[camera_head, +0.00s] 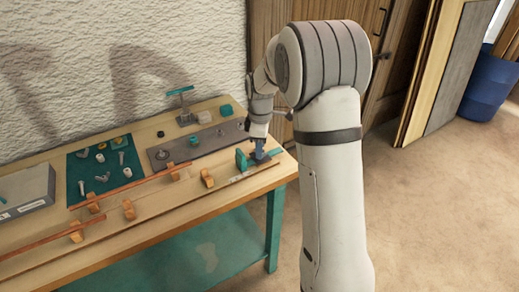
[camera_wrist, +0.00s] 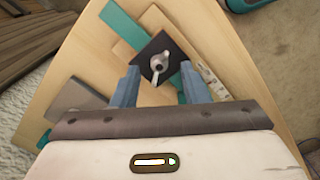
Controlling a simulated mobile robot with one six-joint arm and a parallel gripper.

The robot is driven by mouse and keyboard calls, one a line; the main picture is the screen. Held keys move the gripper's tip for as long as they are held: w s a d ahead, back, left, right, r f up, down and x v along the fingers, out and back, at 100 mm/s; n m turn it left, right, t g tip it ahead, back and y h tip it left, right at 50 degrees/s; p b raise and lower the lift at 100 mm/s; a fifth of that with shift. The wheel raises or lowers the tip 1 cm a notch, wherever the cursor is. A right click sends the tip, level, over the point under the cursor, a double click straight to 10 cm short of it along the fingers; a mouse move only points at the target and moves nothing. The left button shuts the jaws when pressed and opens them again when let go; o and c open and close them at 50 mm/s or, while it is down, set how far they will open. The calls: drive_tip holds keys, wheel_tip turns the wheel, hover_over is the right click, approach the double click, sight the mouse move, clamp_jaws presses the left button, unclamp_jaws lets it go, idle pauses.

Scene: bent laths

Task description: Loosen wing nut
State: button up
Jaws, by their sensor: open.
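The wing nut (camera_wrist: 158,62) is a small grey metal piece with a round hub and a lever-like wing. It sits on a dark square plate (camera_wrist: 148,48) over a teal strip (camera_wrist: 122,24) in the wrist view. My gripper (camera_wrist: 158,72) is open, with one blue finger on each side of the wing nut in the picture. Neither finger visibly touches it, and I cannot tell the height gap. In the head view my gripper (camera_head: 259,150) is at the right end of the workbench, beside an upright teal block (camera_head: 241,160); the wing nut cannot be made out there.
The workbench (camera_head: 150,225) holds long thin laths (camera_head: 135,184) among wooden blocks (camera_head: 129,209). A teal mat (camera_head: 80,178) with small hardware, a grey metal plate (camera_head: 215,143) and a grey box (camera_head: 28,192) lie toward the wall.

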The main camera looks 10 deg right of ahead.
drive_tip(key=shift+r, duration=3.2)
drive_tip(key=shift+s, duration=0.1)
